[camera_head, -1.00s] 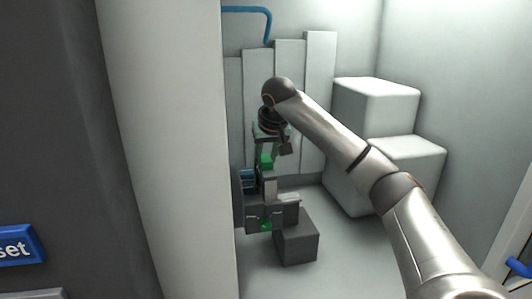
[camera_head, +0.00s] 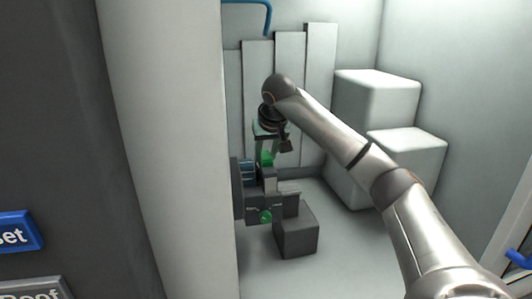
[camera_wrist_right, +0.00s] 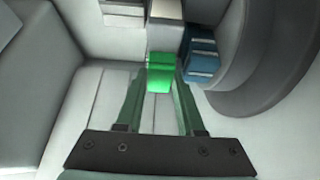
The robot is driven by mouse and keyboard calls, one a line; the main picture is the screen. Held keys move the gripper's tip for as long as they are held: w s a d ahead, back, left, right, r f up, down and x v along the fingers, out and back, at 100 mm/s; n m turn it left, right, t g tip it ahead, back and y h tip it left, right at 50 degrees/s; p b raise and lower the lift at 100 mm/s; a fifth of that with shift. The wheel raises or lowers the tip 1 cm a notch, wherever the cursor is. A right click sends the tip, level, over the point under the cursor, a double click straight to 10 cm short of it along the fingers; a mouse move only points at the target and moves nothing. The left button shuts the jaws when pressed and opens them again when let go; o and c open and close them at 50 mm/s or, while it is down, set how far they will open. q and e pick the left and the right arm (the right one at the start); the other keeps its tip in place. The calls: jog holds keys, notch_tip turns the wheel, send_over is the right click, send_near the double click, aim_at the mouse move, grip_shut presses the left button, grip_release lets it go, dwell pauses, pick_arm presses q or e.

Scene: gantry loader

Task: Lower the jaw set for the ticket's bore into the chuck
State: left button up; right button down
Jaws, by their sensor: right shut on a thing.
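My right gripper (camera_head: 266,156) points down inside the bay and is shut on the green grip of a grey jaw set (camera_head: 268,182). The wrist view shows the green grip (camera_wrist_right: 160,74) between the two fingertips, with the grey body (camera_wrist_right: 166,38) beyond it. The dark chuck (camera_head: 238,202) is at the left of the bay, partly hidden by the pale post. The jaw set is at its front; I cannot tell whether it is seated. A lower green mark (camera_head: 265,217) shows on the dark front part. My left gripper is not in view.
A dark grey block (camera_head: 297,236) stands just right of the chuck. Blue ridged parts (camera_wrist_right: 201,58) lie beside the jaw set. White stepped boxes (camera_head: 376,98) stand at the right. The pale post (camera_head: 170,150) bounds the bay at left. Floor in front is clear.

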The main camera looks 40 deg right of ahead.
jog(key=shift+f, duration=0.4)
jog(key=shift+c, duration=2.2)
grip_release()
jog(key=shift+a+f, duration=0.1)
jog(key=shift+f, duration=0.1)
jog(key=v, duration=1.2)
jog(key=shift+s+r, duration=0.2)
jog(key=shift+r, duration=0.2)
